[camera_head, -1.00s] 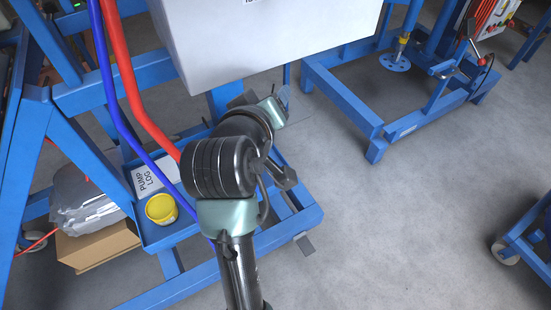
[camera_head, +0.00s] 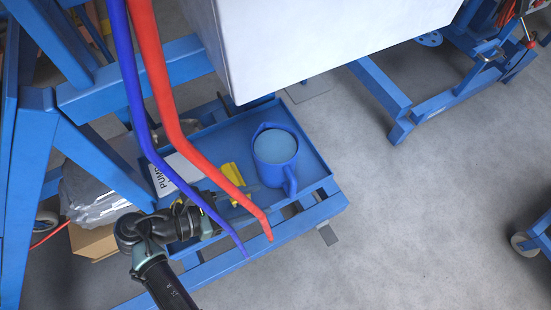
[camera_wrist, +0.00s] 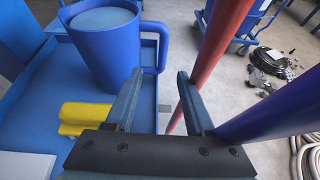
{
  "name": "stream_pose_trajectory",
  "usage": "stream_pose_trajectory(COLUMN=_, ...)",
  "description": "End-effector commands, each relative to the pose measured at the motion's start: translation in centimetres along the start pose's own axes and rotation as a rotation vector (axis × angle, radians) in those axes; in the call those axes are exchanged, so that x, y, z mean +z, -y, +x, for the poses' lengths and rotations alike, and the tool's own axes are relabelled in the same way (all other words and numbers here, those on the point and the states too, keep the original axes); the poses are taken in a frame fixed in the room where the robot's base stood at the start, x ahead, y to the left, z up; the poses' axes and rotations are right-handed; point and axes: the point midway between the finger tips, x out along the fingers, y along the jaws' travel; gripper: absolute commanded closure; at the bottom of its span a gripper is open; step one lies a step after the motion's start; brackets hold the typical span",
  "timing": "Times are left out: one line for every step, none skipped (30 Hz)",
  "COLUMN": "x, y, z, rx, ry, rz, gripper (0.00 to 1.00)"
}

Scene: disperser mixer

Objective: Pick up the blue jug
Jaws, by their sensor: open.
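The blue jug (camera_head: 275,150) stands upright on the blue tray shelf (camera_head: 318,160) of the blue frame, its handle toward the front right. In the wrist view the jug (camera_wrist: 103,45) is at the upper left, its handle on its right side. My gripper (camera_wrist: 158,80) is open and empty. Its left finger is close to the handle in the picture; I cannot tell whether they touch. In the head view my gripper is low at the left of the jug, its fingers partly hidden behind the hoses.
A red hose (camera_head: 158,100) and a blue hose (camera_head: 135,100) hang in front of the tray, close to my gripper's right finger in the wrist view. A yellow item (camera_head: 233,180) and a white log sheet (camera_head: 178,175) lie on the tray. A large white box (camera_head: 320,45) overhangs behind.

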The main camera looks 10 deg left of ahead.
Motion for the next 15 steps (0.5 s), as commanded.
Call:
stream_pose_trajectory(x=-0.2, y=0.1, z=1.2, rx=-0.006, ry=-0.001, rz=0.002, gripper=0.45)
stream_pose_trajectory(x=-0.1, y=0.1, z=1.8, rx=-0.006, ry=-0.001, rz=0.002, gripper=0.45)
stream_pose_trajectory(x=-0.1, y=0.1, z=2.5, rx=-0.005, ry=-0.001, rz=0.003, gripper=0.45)
stream_pose_trajectory(x=-0.1, y=0.1, z=3.0, rx=-0.005, ry=-0.001, rz=0.002, gripper=0.45)
stream_pose_trajectory(x=-0.1, y=0.1, z=3.5, rx=-0.004, ry=-0.001, rz=0.003, gripper=0.45)
stream_pose_trajectory(x=-0.1, y=0.1, z=4.0, rx=-0.004, ry=-0.001, rz=0.003, gripper=0.45)
stream_pose_trajectory(x=-0.1, y=0.0, z=4.3, rx=-0.002, ry=-0.001, rz=0.003, gripper=0.45)
stream_pose_trajectory(x=-0.1, y=0.0, z=4.5, rx=-0.002, ry=-0.001, rz=0.002, gripper=0.45)
stream_pose_trajectory(x=-0.1, y=0.0, z=4.8, rx=-0.001, ry=-0.002, rz=0.002, gripper=0.45)
stream_pose_trajectory(x=-0.1, y=0.0, z=5.0, rx=-0.001, ry=-0.002, rz=0.003, gripper=0.45)
stream_pose_trajectory(x=-0.1, y=0.0, z=5.1, rx=0.0, ry=-0.002, rz=0.003, gripper=0.45)
stream_pose_trajectory(x=-0.2, y=0.1, z=5.4, rx=-0.002, ry=-0.002, rz=0.003, gripper=0.45)
stream_pose_trajectory(x=-0.2, y=0.1, z=5.7, rx=-0.003, ry=-0.002, rz=0.003, gripper=0.45)
stream_pose_trajectory(x=-0.3, y=0.2, z=6.0, rx=-0.003, ry=-0.002, rz=0.003, gripper=0.45)
stream_pose_trajectory(x=-0.5, y=0.2, z=6.6, rx=-0.003, ry=-0.003, rz=0.004, gripper=0.45)
